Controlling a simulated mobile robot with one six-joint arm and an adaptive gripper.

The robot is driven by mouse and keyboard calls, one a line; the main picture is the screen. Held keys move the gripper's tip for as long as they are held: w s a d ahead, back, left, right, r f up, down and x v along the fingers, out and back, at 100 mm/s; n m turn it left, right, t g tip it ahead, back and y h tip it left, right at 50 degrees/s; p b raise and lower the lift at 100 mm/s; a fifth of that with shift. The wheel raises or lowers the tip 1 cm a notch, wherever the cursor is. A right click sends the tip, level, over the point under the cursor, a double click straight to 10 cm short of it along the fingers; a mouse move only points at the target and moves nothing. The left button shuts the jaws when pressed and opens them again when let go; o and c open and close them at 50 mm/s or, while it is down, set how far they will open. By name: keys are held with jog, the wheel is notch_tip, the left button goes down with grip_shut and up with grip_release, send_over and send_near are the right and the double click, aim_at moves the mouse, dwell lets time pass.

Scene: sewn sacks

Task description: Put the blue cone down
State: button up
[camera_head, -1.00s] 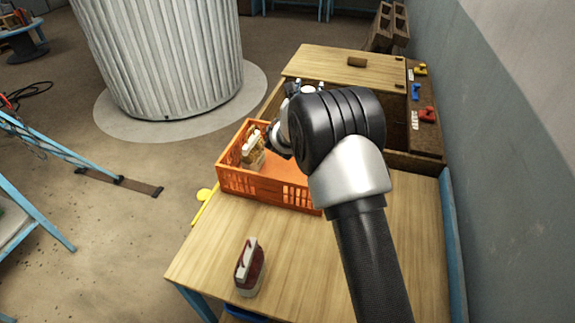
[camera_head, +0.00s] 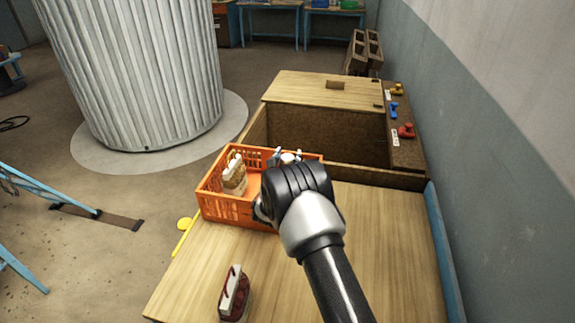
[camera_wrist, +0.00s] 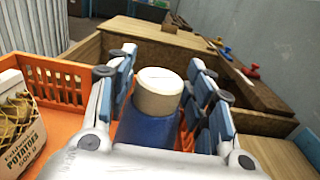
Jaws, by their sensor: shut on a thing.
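My gripper (camera_wrist: 160,100) is shut on the blue cone (camera_wrist: 148,130), with a finger on each side of it in the wrist view. The cone is blue with a tan upper end and a pale top, and stands roughly upright. My gripper is at the right part of the orange crate (camera_head: 228,211) on the wooden table. In the head view my wrist hides most of the cone. I cannot tell whether the cone's base touches the crate floor.
A potato sack (camera_head: 234,178) stands in the crate's left part, close to my gripper's left side. A dark red sack (camera_head: 235,296) stands on the table front. An open wooden bin (camera_head: 345,135) lies behind. Yellow, blue and red pieces sit on its right ledge. The table's right is clear.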

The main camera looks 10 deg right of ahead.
notch_tip(320, 180, down, 2)
jog(key=shift+r, duration=0.1)
jog(key=shift+f+b, duration=0.45)
jog(key=shift+b, duration=0.15)
jog(key=shift+f, duration=0.2)
jog(key=o, duration=1.5)
jog(key=shift+o, duration=0.2)
